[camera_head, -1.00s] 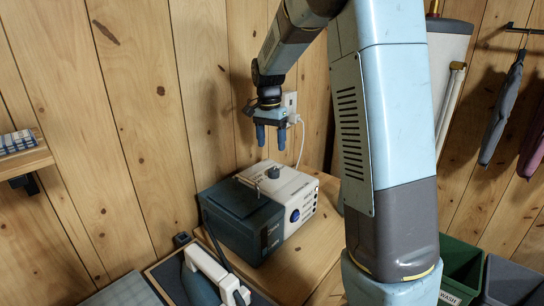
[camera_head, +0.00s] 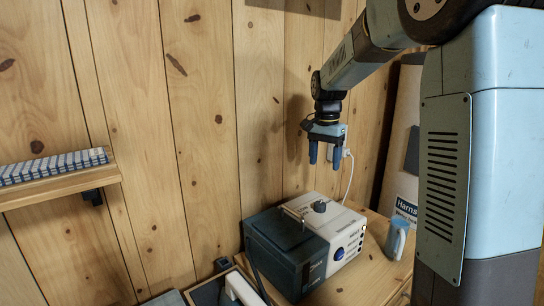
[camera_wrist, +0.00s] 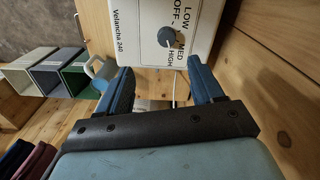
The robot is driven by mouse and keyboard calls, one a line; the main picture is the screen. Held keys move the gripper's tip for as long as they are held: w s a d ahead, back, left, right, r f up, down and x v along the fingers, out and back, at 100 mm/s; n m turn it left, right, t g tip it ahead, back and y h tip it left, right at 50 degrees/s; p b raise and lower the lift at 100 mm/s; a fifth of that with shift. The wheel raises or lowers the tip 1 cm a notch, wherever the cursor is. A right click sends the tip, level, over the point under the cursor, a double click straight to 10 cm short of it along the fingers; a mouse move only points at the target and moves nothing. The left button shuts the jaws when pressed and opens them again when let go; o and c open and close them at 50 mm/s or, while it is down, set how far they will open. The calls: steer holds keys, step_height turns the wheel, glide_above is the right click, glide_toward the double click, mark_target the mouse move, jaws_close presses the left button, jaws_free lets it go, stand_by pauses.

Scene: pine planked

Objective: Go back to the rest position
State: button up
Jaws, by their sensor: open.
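My gripper (camera_head: 325,153) hangs from the arm with its two blue fingers pointing down, open and empty. It is above the dark teal and white box-shaped appliance (camera_head: 290,258), apart from it, in front of the plank wall. In the wrist view the fingers of my gripper (camera_wrist: 157,88) are spread with nothing between them. The white face of the appliance (camera_wrist: 150,20), with a grey knob marked OFF, LOW, MED and HIGH, lies beyond them.
The appliance stands on a wooden table (camera_head: 362,276) against the wall. A blue and white jug-like item (camera_head: 397,239) is to its right. A shelf (camera_head: 70,187) with small boxes is at left. A white cord (camera_head: 349,178) hangs from the wall socket. Bins (camera_wrist: 75,76) show in the wrist view.

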steer(key=s+d+r+n+t, duration=0.1)
steer(key=s+r+n, duration=0.15)
steer(key=s, duration=0.55)
steer(key=s+d+r+n+t, duration=0.1)
steer(key=s+r+n+t, duration=0.15)
steer(key=s, duration=0.45)
steer(key=s+f+n+t, duration=0.2)
steer(key=s+n, duration=0.1)
steer(key=s, duration=1.2)
